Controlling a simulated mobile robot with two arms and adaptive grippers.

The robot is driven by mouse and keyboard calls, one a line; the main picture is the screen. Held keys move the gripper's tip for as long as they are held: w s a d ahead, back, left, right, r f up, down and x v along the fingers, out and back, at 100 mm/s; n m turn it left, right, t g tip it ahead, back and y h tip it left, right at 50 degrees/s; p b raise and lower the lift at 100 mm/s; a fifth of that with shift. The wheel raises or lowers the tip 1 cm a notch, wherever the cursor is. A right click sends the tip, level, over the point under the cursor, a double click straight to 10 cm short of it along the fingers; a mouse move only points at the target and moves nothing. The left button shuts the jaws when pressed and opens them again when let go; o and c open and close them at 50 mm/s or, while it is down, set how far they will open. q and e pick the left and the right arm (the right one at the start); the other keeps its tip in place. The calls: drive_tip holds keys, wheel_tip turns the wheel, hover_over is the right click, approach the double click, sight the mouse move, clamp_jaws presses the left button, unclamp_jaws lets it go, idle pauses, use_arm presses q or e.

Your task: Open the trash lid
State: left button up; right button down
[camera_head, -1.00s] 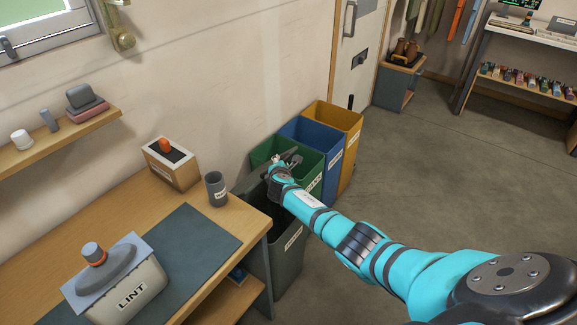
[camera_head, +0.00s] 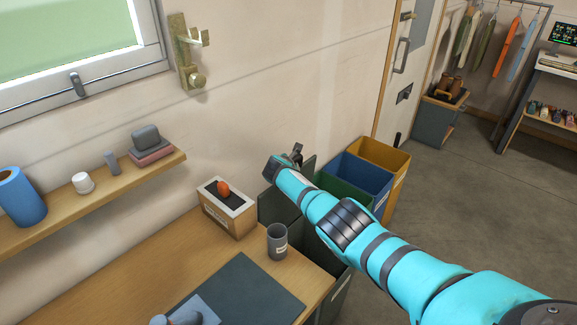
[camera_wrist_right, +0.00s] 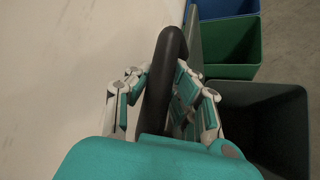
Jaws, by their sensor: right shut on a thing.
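The dark grey trash bin (camera_head: 338,292) stands beside the end of the wooden bench, partly hidden by my arm. Its lid (camera_head: 272,208) is swung up and stands near upright by the wall. The bin's dark inside (camera_wrist_right: 268,120) is uncovered in the right wrist view. My right gripper (camera_head: 297,153) is at the top of the raised lid. In the right wrist view my right gripper (camera_wrist_right: 160,85) is shut on a black curved handle (camera_wrist_right: 168,62) of the lid. My left gripper is not in view.
Green (camera_head: 343,195), blue (camera_head: 358,180) and yellow (camera_head: 385,158) open bins stand in a row beyond the trash bin. A grey cup (camera_head: 277,242) and a box with an orange knob (camera_head: 226,212) sit on the bench. The floor at right is clear.

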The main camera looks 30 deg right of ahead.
drive_tip(key=shift+r, duration=0.1)
drive_tip(key=c, duration=1.6)
unclamp_jaws()
drive_tip(key=shift+s+d+r, duration=0.1)
drive_tip(key=shift+s+d, duration=0.05)
drive_tip(key=shift+s, duration=0.05)
drive_tip(key=shift+o, duration=1.1)
drive_tip(key=shift+s+r, duration=0.1)
drive_tip(key=shift+s, duration=0.1)
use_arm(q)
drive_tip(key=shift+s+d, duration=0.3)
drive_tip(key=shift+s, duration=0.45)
use_arm(e)
drive_tip(key=v, duration=1.2)
drive_tip(key=shift+s, duration=0.1)
